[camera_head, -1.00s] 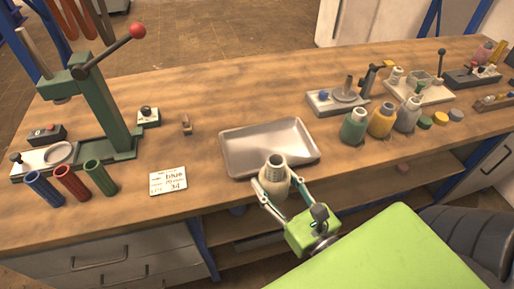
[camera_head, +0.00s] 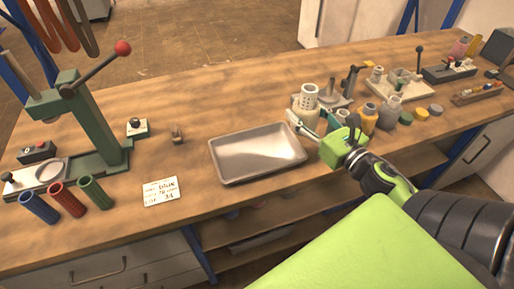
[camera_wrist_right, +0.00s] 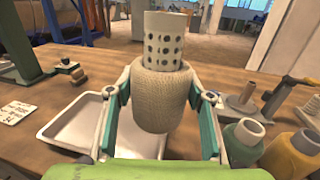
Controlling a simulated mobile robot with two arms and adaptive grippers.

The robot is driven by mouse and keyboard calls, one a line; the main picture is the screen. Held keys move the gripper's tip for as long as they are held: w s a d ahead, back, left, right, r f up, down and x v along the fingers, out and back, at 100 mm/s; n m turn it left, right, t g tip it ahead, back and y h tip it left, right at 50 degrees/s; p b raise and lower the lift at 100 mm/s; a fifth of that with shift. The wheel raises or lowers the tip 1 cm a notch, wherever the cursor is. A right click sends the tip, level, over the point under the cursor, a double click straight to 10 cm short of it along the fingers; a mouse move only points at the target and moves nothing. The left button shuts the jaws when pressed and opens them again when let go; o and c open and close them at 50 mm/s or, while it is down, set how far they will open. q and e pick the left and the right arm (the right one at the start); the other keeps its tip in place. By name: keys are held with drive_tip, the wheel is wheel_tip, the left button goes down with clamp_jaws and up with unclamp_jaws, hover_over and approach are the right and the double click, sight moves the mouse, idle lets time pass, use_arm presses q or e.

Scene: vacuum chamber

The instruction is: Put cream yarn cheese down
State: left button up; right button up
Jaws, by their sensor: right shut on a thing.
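My right gripper (camera_head: 309,121) is shut around the cream yarn cheese (camera_head: 306,101), a wound body on a pale perforated tube. The cheese is upright and held above the bench, right of the metal tray (camera_head: 222,178) and in front of the fixture with a post. In the right wrist view the cheese (camera_wrist_right: 160,95) sits between the two fingers, its perforated tube (camera_wrist_right: 166,42) sticking up. The tray (camera_wrist_right: 58,128) is empty and lies below and to the left there. My left gripper is not in view.
Green (camera_wrist_right: 243,143) and yellow (camera_wrist_right: 292,155) yarn cheeses stand close to the gripper's right, with a grey one (camera_head: 390,113) beyond. A press (camera_head: 95,115), coloured tubes (camera_head: 68,200) and a written card (camera_head: 160,191) are at left. The bench between press and tray is mostly clear.

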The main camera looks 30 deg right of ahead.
drive_tip(key=w+a+f, duration=0.2)
drive_tip(key=a+f, duration=0.1)
drive_tip(key=w+a+f, duration=0.2)
drive_tip(key=w+a, duration=0.1)
drive_tip(key=w+a+f+p, duration=0.1)
drive_tip(key=w+a+f, duration=0.1)
drive_tip(key=a+f, duration=0.1)
drive_tip(key=shift+w+a+f, duration=0.2)
drive_tip(key=shift+a+f, duration=0.1)
drive_tip(key=shift+a, duration=0.05)
drive_tip(key=shift+w+a+f, duration=0.15)
drive_tip(key=shift+a+f, duration=0.05)
drive_tip(key=shift+f, duration=0.1)
wheel_tip(320, 180, down, 3)
drive_tip(key=shift+r, duration=0.1)
drive_tip(key=shift+f, duration=0.25)
drive_tip(key=o, duration=1.2)
